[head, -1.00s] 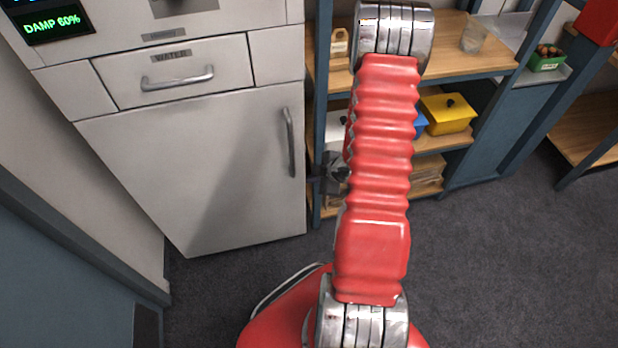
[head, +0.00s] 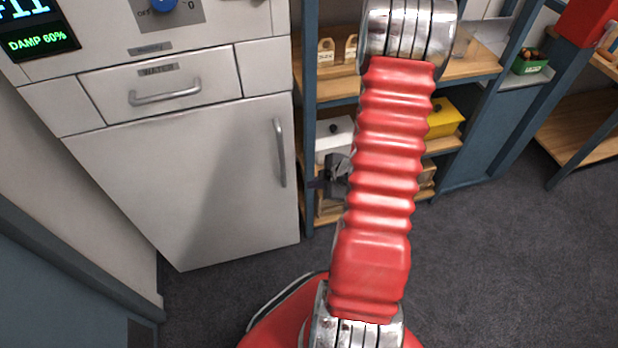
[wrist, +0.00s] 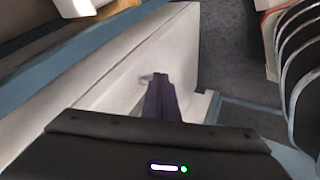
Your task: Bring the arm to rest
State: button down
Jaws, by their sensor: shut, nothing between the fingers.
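My arm, in a red ribbed sleeve with metal joints, stands folded upright in the middle of the head view. My gripper (head: 318,184) shows to the left of the sleeve, in front of the shelf unit, partly hidden by the arm. In the wrist view my gripper (wrist: 161,84) has its dark fingers together, with nothing between them. The fingers point toward a pale cabinet face (wrist: 120,75); I cannot tell the exact gap to it.
A grey cabinet (head: 190,180) with a water drawer (head: 160,88) stands at the left. The shelf unit (head: 308,130) holds a white box (head: 333,140) and a yellow box (head: 444,118). A green tray (head: 530,65) is at upper right. Floor (head: 500,270) is clear at right.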

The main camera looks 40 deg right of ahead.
dwell(0.3)
jog(key=s+d+f+m+g+h, duration=0.2)
jog(key=s+d+m+g+h, duration=0.15)
jog(key=s+d+m, duration=0.35)
jog(key=s+a+r+m+g, duration=0.3)
jog(key=r, duration=0.6)
jog(key=a+r+t+y, duration=0.2)
jog(key=a+r+t, duration=0.3)
jog(key=a+r, duration=2.3)
jog(key=a, duration=0.3)
jog(key=shift+s+a, duration=0.15)
jog(key=shift+s, duration=0.15)
